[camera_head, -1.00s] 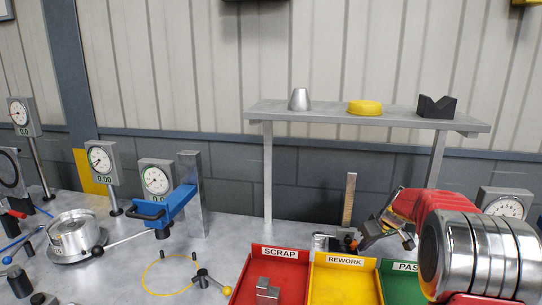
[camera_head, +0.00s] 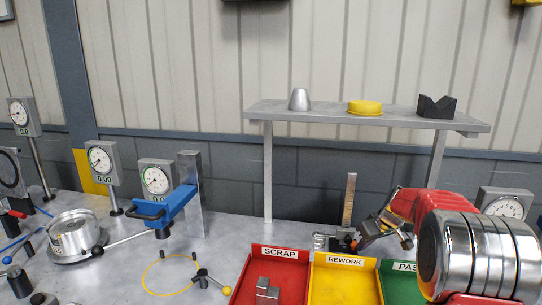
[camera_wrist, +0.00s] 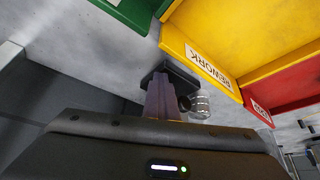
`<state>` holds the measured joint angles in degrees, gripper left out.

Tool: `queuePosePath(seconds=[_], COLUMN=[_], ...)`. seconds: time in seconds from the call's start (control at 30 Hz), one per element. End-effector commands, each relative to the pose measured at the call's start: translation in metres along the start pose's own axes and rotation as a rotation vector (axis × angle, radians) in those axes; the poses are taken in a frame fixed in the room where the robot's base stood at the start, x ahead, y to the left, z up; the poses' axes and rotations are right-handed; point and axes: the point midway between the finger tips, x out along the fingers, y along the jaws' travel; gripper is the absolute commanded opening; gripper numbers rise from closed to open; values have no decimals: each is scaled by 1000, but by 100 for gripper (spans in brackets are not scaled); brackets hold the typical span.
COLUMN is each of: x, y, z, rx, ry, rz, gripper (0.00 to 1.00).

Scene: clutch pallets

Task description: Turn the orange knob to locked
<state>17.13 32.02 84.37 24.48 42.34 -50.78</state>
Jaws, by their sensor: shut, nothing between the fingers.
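A small orange part (camera_head: 353,243), which I take to be the orange knob, sits low on the upright scale gauge (camera_head: 349,200) behind the yellow REWORK tray. Its turned angle is too small to read. My gripper (camera_head: 364,238) is shut and empty, tilted down close to the gauge's right side; I cannot tell whether it touches the knob. In the wrist view, a silver ridged cylinder (camera_wrist: 200,105) shows just beyond my dark gripper housing. No orange shows there; the knob appears hidden.
The red SCRAP tray (camera_head: 262,262), yellow REWORK tray (camera_head: 340,272) and green PASS tray (camera_head: 396,280) stand in front of the gauge. A grey shelf (camera_head: 300,112) stands behind. A blue clamp arm (camera_head: 170,208) and dials are at left.

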Motion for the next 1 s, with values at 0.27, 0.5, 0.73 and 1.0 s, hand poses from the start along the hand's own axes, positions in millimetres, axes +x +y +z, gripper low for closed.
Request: queuePosePath(seconds=[0.27, 0.5, 0.73, 1.0], x=[-1, 0, 0, 1], y=[-7, -12, -16, -18], z=[0, 0, -1, -2], rx=[-1, 0, -1, -1], ry=[1, 0, 1, 1], rz=[-1, -1, -1, -1], gripper=[0, 0, 0, 0])
